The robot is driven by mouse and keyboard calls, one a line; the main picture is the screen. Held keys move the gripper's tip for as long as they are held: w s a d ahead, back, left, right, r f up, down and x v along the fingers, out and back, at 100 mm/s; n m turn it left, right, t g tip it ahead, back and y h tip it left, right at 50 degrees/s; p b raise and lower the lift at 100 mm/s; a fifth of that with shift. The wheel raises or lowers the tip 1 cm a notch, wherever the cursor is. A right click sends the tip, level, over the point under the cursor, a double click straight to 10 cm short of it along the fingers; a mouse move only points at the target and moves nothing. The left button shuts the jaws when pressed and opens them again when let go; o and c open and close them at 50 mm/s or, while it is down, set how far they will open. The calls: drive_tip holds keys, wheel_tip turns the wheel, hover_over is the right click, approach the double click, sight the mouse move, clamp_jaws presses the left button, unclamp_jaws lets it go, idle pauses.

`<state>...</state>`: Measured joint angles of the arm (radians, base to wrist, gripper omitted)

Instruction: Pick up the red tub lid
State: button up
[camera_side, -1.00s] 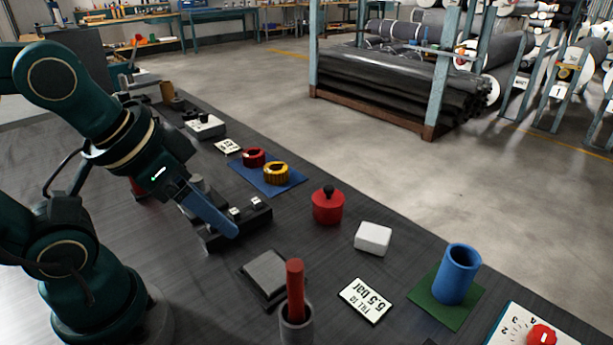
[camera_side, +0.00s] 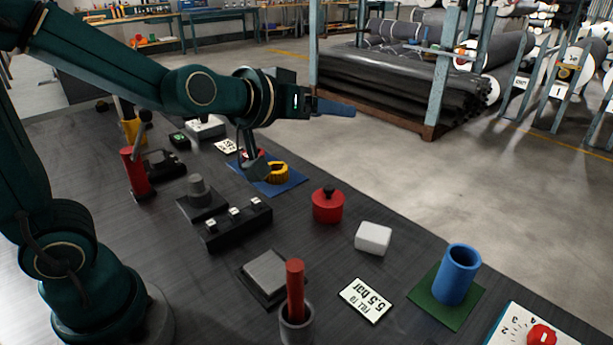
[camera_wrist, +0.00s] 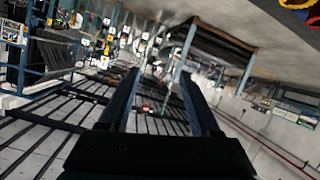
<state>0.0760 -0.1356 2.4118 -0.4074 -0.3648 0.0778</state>
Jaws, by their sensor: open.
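The red tub (camera_side: 328,211) stands upright on the dark bench, right of the blue mat. Its red lid (camera_side: 319,196) sits on top with a black knob (camera_side: 329,189). My gripper (camera_side: 350,109) is high above the bench and points level to the right, well above and apart from the lid. In the wrist view my gripper (camera_wrist: 158,74) shows two blue fingers spread apart with nothing between them. The wrist view faces the room's background, and the lid does not show there.
The blue mat (camera_side: 289,187) holds a yellow ring (camera_side: 277,172) and a red one, partly behind my arm. A black switch box (camera_side: 235,225) lies left. A blue cup (camera_side: 458,273) stands on a green mat.

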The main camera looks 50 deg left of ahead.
drive_tip(key=w+a+f+n+y, duration=0.1)
drive_tip(key=w+a+f+y, duration=0.25)
drive_tip(key=f, duration=0.25)
drive_tip(key=g, duration=0.1)
hover_over(328, 189)
drive_tip(key=f, duration=0.3)
drive_tip(key=s+f, duration=0.1)
drive_tip(key=f, duration=0.1)
drive_tip(key=shift+f, duration=0.3)
drive_tip(key=shift+g, duration=0.7)
drive_tip(key=f, duration=0.3)
drive_tip(key=s+f, duration=0.1)
drive_tip(key=f, duration=0.1)
drive_tip(key=shift+d+f, duration=0.3)
drive_tip(key=shift+w+f, duration=0.1)
drive_tip(key=shift+f, duration=0.2)
drive_tip(key=shift+x, duration=2.35)
clamp_jaws()
